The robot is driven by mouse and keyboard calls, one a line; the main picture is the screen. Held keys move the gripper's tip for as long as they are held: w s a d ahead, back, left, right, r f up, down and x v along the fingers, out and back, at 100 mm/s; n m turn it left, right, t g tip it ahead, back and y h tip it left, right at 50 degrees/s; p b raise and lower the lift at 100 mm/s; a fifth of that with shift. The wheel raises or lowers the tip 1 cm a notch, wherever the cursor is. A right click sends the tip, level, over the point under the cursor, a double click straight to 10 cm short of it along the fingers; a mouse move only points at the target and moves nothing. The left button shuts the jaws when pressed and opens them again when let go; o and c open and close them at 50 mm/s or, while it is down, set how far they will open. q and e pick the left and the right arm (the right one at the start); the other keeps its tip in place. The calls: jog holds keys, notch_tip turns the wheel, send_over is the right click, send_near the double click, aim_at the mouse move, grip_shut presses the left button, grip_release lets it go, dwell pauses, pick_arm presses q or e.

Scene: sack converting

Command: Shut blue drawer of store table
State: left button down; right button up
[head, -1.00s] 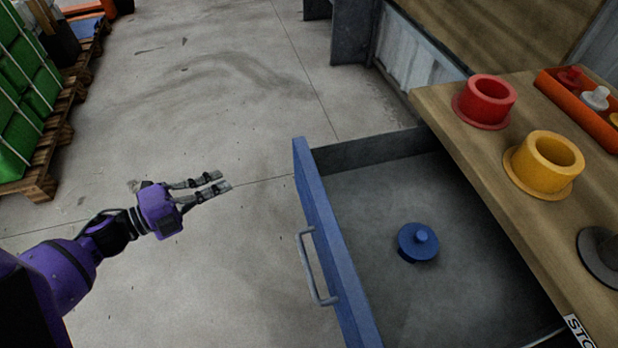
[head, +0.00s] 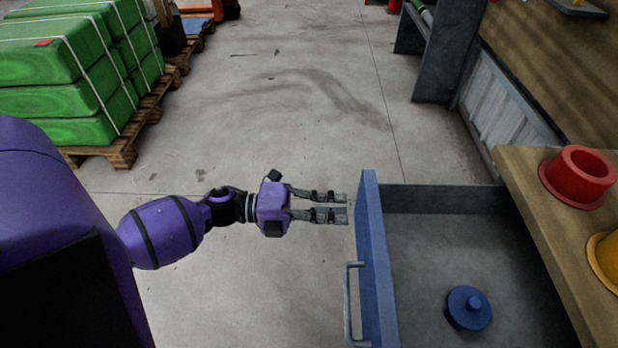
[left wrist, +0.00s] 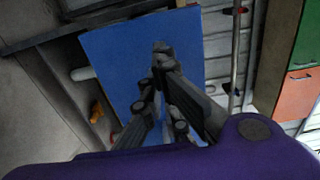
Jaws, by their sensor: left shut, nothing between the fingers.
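The blue drawer (head: 376,262) stands pulled out from the store table (head: 535,225), with its grey handle (head: 350,305) on the front face. A round blue knobbed piece (head: 468,308) lies on the drawer's grey floor. My left gripper (head: 346,207) is shut and empty, its fingertips pointing right, close to the far end of the drawer front. Whether they touch it I cannot tell. In the left wrist view the fingers (left wrist: 165,75) lie in front of a blue panel (left wrist: 125,60). My right gripper is not in view.
A red flanged cup (head: 578,177) and a yellow one (head: 608,262) stand on the table top. Green sacks (head: 75,65) sit on a wooden pallet (head: 140,135) at the far left. The concrete floor between pallet and drawer is clear.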

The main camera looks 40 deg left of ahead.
pick_arm(q)
jog(key=shift+x, duration=1.2)
jog(key=shift+w+d, duration=0.15)
jog(key=shift+d, duration=0.05)
jog(key=x, duration=1.4)
jog(key=shift+w+d+r+p, duration=0.15)
jog(key=shift+d+p, duration=0.1)
jog(key=shift+p, duration=0.15)
jog(key=b, duration=0.2)
send_over(478, 232)
jog(key=shift+s+a, duration=0.25)
jog(key=shift+a, duration=0.2)
jog(key=shift+w+d, duration=0.3)
jog(key=shift+d, duration=0.1)
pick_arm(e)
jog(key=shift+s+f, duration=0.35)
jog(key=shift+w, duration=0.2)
